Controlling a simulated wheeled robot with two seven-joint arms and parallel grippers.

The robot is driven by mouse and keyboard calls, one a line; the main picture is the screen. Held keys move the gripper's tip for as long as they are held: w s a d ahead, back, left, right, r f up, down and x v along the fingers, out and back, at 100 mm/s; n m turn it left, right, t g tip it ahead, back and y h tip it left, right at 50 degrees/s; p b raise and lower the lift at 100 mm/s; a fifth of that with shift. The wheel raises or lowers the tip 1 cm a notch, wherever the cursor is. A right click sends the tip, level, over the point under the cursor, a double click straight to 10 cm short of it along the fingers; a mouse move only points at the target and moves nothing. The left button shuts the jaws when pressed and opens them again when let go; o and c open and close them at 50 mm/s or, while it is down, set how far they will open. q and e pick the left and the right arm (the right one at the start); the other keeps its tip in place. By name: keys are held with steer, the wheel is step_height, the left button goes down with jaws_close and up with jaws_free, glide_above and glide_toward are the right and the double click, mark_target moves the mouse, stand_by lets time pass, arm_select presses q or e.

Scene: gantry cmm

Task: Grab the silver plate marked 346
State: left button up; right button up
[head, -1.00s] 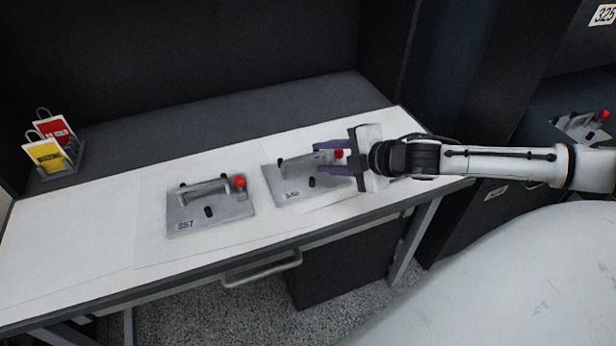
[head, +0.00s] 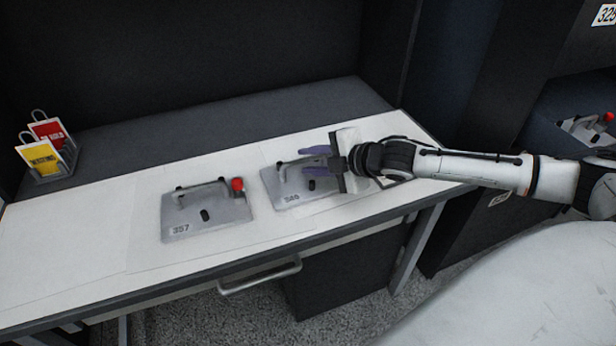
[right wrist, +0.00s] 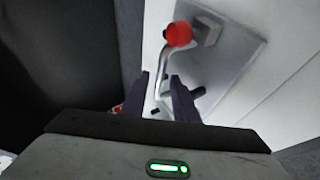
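The silver plate (head: 275,192) with a small label that seems to read 346 lies on the white worktop, right of the plate marked 357. It has a bar handle (head: 290,166) and, in the right wrist view, a red knob (right wrist: 178,35). My right gripper (head: 308,160) is open over this plate and hides its right part and knob in the head view. In the right wrist view the handle (right wrist: 162,72) lines up between my two fingers (right wrist: 161,82); I cannot tell whether they touch it. My left gripper is not in view.
The plate marked 357 (head: 207,218), with its own handle and red knob, lies close on the left. A holder with red and yellow cards (head: 45,155) stands at the back left. A further plate (head: 585,130) sits in a dark shelf at right. The left worktop is clear.

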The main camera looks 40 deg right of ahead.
jaws_close()
stand_by(1.1)
steer(key=shift+w+r, duration=0.1)
steer(key=shift+r, duration=0.1)
